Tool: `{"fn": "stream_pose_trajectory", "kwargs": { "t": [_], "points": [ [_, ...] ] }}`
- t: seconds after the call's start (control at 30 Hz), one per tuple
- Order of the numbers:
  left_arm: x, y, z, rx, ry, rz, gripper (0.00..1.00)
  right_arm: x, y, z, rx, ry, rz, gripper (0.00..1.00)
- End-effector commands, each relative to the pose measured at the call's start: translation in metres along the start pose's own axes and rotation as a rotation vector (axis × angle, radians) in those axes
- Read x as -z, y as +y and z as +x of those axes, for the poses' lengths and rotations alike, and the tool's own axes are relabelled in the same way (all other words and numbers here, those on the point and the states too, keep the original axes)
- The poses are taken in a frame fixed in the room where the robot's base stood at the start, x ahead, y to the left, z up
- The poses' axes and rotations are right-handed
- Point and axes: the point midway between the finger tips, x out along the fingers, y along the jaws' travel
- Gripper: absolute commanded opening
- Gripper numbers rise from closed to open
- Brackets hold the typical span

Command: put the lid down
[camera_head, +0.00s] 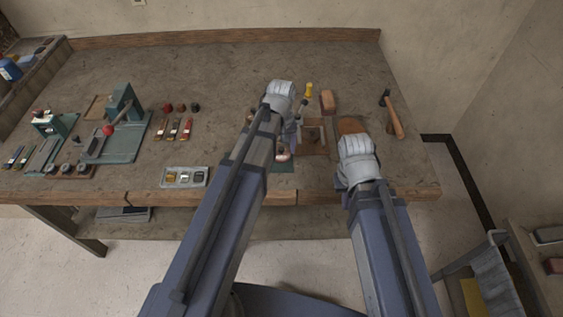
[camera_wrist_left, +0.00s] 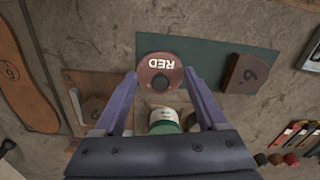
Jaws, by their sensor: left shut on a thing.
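The lid, a brown disc marked RED (camera_wrist_left: 160,68), is between the two fingertips of my left gripper (camera_wrist_left: 162,84) in the left wrist view. The left gripper is shut on it. The lid appears over the edge of the dark green mat (camera_wrist_left: 205,52); I cannot tell whether it touches the mat. A white and green round container (camera_wrist_left: 164,116) shows behind the lid, between the fingers.
A brown block marked 6 (camera_wrist_left: 243,73) lies on the mat. A brown sole (camera_wrist_left: 18,82) lies at the left of the wrist view. A hammer (camera_head: 394,115) lies at the bench's right. A grey tray (camera_head: 164,183) sits at the front edge. Bench space at the back is clear.

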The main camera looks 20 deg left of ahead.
Motion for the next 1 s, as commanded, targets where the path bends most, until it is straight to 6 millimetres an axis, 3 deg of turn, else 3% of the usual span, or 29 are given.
{"fn": "stream_pose_trajectory", "kwargs": {
  "t": [0.23, 0.53, 0.97, 1.0],
  "points": [
    [0.000, 0.000, 0.007, 0.000, 0.000, 0.000, 0.23, 0.000, -0.001, 0.007, 0.000, 0.000, 0.000, 0.00],
    [0.000, 0.000, 0.040, 0.000, 0.000, 0.000, 0.23, 0.002, -0.004, 0.040, 0.000, 0.000, 0.000, 0.00],
    [0.000, 0.000, 0.043, 0.000, 0.000, 0.000, 0.23, 0.003, -0.004, 0.043, 0.000, 0.000, 0.000, 0.00],
    [0.000, 0.000, 0.042, 0.000, 0.000, 0.000, 0.78, 0.002, -0.004, 0.041, 0.000, 0.000, 0.000, 0.00]
  ]
}}
